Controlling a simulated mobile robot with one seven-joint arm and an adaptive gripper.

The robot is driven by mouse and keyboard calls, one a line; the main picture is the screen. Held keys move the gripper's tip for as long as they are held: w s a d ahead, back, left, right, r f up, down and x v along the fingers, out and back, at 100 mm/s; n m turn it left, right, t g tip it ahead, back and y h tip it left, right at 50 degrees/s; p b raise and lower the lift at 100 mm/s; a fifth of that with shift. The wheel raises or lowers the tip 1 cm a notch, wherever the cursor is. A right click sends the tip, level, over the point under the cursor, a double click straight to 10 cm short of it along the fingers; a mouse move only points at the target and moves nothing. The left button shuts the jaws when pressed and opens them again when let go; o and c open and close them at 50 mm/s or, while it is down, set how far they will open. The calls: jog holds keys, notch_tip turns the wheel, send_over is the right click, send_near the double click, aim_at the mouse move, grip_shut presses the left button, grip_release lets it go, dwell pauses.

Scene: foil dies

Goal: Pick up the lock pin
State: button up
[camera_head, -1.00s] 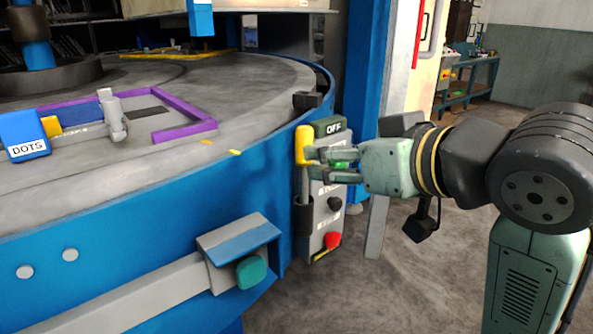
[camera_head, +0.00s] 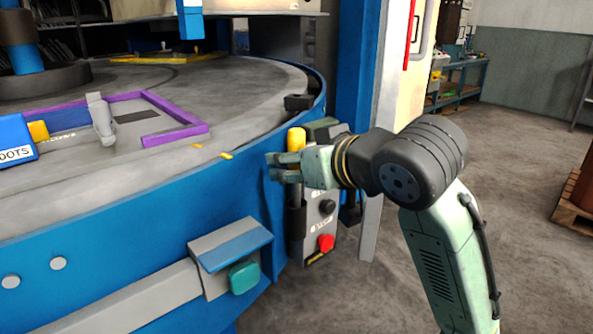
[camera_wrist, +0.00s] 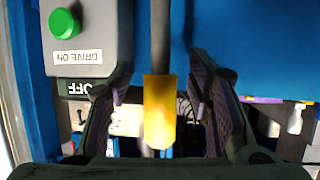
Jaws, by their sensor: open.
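The lock pin has a yellow grip (camera_head: 297,139) and a grey shaft (camera_head: 295,196). It stands upright in a black holder (camera_head: 296,220) on the side of the blue machine. My gripper (camera_head: 273,168) reaches in from the right, its fingers crossing the pin just below the top of the yellow grip and hiding part of it. In the wrist view, the yellow grip (camera_wrist: 160,112) lies between my two spread fingers (camera_wrist: 160,75), with visible gaps on both sides. The fingers are open and appear clear of the pin.
The control box (camera_head: 322,215) with a red button (camera_head: 326,242) is close beside the pin; its green button (camera_wrist: 65,23) shows in the wrist view. A blue-topped bracket with a teal knob (camera_head: 244,277) juts out below left.

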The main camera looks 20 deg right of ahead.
jog(key=shift+c, duration=0.5)
grip_shut()
